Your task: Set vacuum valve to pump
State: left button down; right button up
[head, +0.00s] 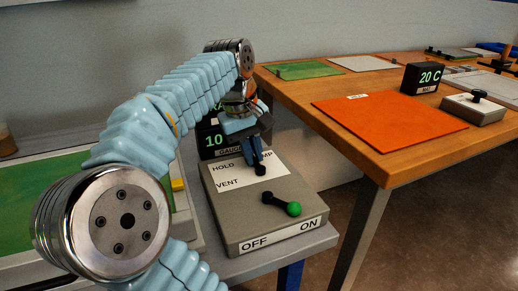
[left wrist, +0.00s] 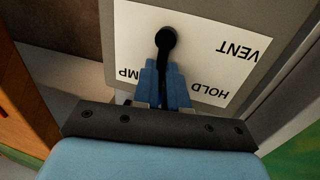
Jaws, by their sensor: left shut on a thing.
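The vacuum valve is a black lever on a white label plate (head: 232,178) on a grey box (head: 240,222). Its round black pivot (left wrist: 167,37) shows clearly in the left wrist view, and the lever (left wrist: 165,88) runs from it between my fingers. The lever lies between the HOLD and PUMP words. PUMP is partly covered by my left gripper (left wrist: 164,72), with "MP" showing. In the head view my left gripper (head: 255,160) reaches down from behind the pivot, its blue fingers shut on the lever. My right gripper is out of view.
A second lever with a green knob (head: 293,209) stands on the box front, pointing toward ON. A dark gauge (head: 214,140) reading 10 is partly hidden behind my arm. A wooden table (head: 400,160) with an orange mat (head: 390,119) stands right, across a gap.

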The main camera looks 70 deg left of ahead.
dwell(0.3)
pick_arm(q)
jog(key=c, duration=1.2)
grip_release()
jog(key=shift+o, duration=0.2)
notch_tip(320, 180, up, 14)
jog(key=s+p, duration=0.2)
jog(key=shift+s+f+p, duration=0.2)
jog(key=shift+s+p, duration=0.1)
jog(key=shift+s, duration=0.05)
